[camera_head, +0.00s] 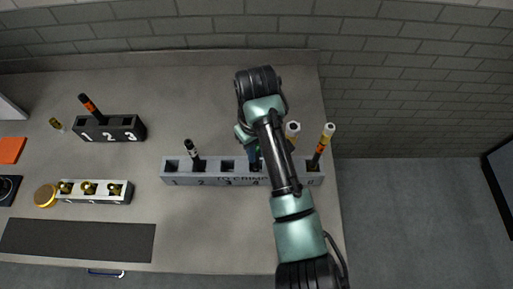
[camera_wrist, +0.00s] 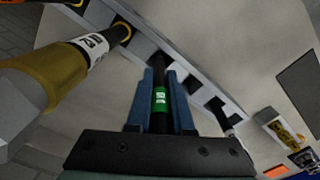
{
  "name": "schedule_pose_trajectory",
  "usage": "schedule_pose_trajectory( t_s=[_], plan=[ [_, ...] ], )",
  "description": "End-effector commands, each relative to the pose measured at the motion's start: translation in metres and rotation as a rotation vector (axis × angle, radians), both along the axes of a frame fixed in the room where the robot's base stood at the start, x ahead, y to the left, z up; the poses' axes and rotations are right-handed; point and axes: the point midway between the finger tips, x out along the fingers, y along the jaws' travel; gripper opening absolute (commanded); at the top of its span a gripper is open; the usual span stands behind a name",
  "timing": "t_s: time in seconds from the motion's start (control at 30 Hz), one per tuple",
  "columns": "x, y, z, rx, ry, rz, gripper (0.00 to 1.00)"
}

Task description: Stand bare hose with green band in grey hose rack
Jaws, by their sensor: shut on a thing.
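The bare black hose with the green band (camera_wrist: 161,98) is between the blue fingers of my gripper (camera_wrist: 165,95) in the wrist view. The gripper is shut on it around the band. The grey hose rack (camera_head: 207,180), marked with numbers and "TO CRIMP", lies across the bench in the head view. My gripper (camera_head: 255,160) is over the rack near slot 4, mostly hidden by my arm. In the wrist view the hose's far end meets a dark rack slot; I cannot tell how deep it sits.
A white-banded black hose (camera_head: 193,152) stands in slot 2. A yellow-ended hose (camera_head: 325,141) and a white-ended one (camera_head: 292,130) stand right of my gripper. A black rack (camera_head: 127,128), a white fitting rack (camera_head: 95,197) and a dark mat (camera_head: 75,240) are left. The front middle bench is clear.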

Motion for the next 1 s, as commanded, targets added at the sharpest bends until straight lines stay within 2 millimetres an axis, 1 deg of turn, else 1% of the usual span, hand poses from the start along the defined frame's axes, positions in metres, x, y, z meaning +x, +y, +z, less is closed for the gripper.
schedule_pose_trajectory(
  t_s=[0.6,0.9,0.93,1.0],
  plan=[
    [0.0,0.0,-0.023,-0.001,0.001,0.0,0.0],
    [0.0,0.0,-0.023,-0.001,-0.001,0.0,0.0],
    [0.0,0.0,-0.023,-0.001,-0.001,0.0,0.25],
    [0.0,0.0,-0.023,-0.001,-0.001,0.0,0.38]
  ],
)
